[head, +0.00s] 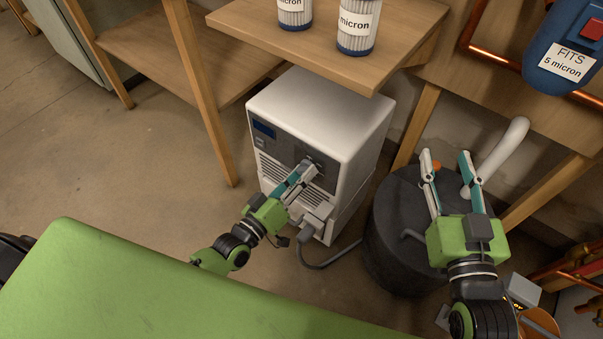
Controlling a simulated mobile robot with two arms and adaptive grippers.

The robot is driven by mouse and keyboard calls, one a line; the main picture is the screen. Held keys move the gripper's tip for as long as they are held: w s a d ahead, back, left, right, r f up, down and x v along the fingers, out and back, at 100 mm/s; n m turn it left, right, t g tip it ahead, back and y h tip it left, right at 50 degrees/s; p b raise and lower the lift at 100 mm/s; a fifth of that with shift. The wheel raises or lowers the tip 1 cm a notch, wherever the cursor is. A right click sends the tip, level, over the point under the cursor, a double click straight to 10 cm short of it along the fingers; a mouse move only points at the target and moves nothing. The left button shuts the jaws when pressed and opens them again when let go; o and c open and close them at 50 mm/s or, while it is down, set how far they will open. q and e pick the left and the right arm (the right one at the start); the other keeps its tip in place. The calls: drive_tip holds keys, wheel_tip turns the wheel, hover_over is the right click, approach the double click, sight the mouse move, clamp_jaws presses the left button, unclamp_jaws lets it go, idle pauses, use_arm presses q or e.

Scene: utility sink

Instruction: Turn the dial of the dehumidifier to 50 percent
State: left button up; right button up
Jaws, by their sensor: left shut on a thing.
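The dehumidifier (330,118) is a white box with a dark display, a front grille and a dark control panel, standing on the floor below a wooden shelf. My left gripper (306,169) is at its front panel, shut on the dial, which its fingers mostly hide. The dial's marks and setting cannot be read. My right gripper (447,160) is open, with its fingers apart above a dark round tank, away from the dehumidifier.
The wooden shelf (290,32) above holds two filter cartridges labelled micron. The dark tank (385,225) with a white pipe (503,148) stands to the right. A grey hose (330,262) runs between dehumidifier and tank. A blue housing (563,50) hangs upper right. The floor at left is clear.

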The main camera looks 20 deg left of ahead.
idle(0.3)
use_arm(q)
drive_tip(key=o, duration=1.1)
drive_tip(key=v, duration=1.2)
